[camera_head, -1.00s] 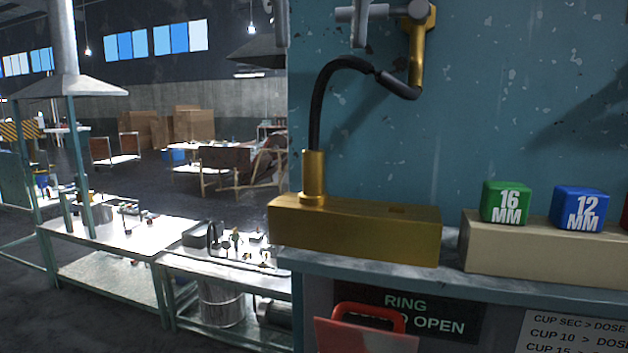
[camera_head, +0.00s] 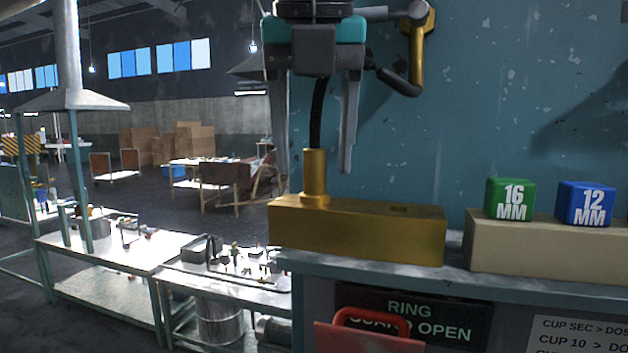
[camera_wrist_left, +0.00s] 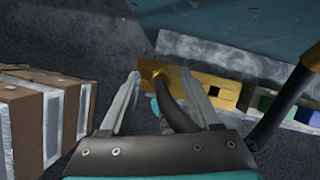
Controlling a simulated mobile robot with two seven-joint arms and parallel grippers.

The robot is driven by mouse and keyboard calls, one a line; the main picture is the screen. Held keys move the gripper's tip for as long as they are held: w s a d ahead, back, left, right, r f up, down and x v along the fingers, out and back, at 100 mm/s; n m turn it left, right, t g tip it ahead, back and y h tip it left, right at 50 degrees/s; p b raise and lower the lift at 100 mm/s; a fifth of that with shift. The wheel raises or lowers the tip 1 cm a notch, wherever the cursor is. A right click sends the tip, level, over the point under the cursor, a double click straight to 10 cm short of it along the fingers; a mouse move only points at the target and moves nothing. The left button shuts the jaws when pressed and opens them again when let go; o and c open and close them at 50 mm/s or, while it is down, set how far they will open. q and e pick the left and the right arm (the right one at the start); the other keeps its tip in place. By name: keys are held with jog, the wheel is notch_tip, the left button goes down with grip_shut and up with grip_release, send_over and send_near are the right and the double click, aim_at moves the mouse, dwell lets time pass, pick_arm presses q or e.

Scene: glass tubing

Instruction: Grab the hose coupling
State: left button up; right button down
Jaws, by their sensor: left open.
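The hose coupling appears to be the upright brass cylinder (camera_head: 315,178) on a brass block (camera_head: 355,232) at the shelf's left end. A black hose (camera_head: 317,112) rises from its top. My left gripper (camera_head: 314,172) is open and points down, one finger on each side of the hose and the coupling's upper part. I cannot tell whether a finger touches it. In the left wrist view the open fingers (camera_wrist_left: 161,74) frame the hose (camera_wrist_left: 175,110) and the coupling's round brass top (camera_wrist_left: 151,71). My gripper body hides the hose's upper bend. My right gripper is not in view.
The hose's far end joins a brass wall fitting (camera_head: 418,62). A green 16 MM cube (camera_head: 510,200) and a blue 12 MM cube (camera_head: 586,204) stand on a beige block (camera_head: 545,250) at right. A red handle (camera_head: 372,318) is below the shelf. Benches stand at left.

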pick_arm(q)
jog(key=shift+w+f, duration=0.1)
jog(key=shift+f, duration=0.1)
grip_shut()
dwell(0.4)
